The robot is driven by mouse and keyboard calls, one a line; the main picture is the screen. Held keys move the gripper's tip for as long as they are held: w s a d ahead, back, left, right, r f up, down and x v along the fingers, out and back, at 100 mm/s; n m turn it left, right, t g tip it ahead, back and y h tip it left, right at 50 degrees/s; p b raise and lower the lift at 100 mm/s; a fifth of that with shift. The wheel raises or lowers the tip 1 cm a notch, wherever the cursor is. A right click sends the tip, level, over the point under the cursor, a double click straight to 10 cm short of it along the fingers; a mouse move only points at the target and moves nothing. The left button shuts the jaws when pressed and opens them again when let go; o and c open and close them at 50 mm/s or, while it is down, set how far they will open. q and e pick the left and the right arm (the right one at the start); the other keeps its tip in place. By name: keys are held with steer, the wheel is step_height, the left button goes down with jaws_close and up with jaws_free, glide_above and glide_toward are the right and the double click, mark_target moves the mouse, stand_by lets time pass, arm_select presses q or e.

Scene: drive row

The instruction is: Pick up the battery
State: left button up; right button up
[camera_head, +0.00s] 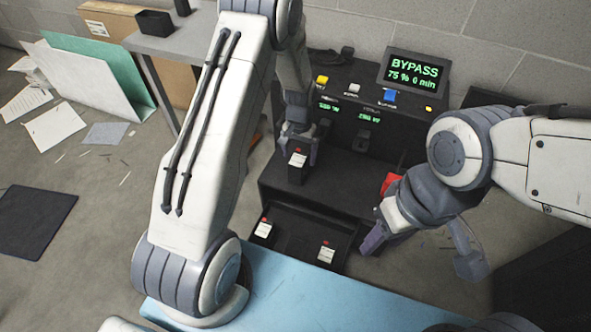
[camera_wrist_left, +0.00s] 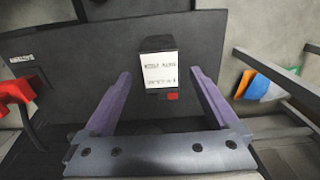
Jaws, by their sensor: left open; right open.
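A dark battery (camera_head: 297,172) with a white label and a red mark stands on the black bench ledge. In the left wrist view the battery (camera_wrist_left: 160,72) lies ahead between the spread fingers. My left gripper (camera_head: 299,142) is open at the battery's top; I cannot tell whether the fingers touch it. In the wrist view the left gripper's (camera_wrist_left: 160,74) fingers lie to either side of it with gaps. Two similar labelled batteries, one at left (camera_head: 263,231) and one at right (camera_head: 327,254), sit in a low black tray. My right gripper (camera_head: 420,248) is open and empty, right of the tray.
A console screen (camera_head: 414,73) reads BYPASS, 75 %, 0 min. Coloured buttons and small green displays are below it. A red part (camera_head: 389,183) is at the bench's right side. A grey table (camera_head: 185,40) stands at left; papers and a dark mat (camera_head: 35,220) lie on the floor.

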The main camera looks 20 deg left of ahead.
mark_target(299, 158)
arm_select(q)
step_height(299, 158, down, 3)
steer(key=shift+f+b, duration=0.15)
steer(key=shift+b, duration=0.5)
jaws_close()
steer(key=shift+r, duration=0.3)
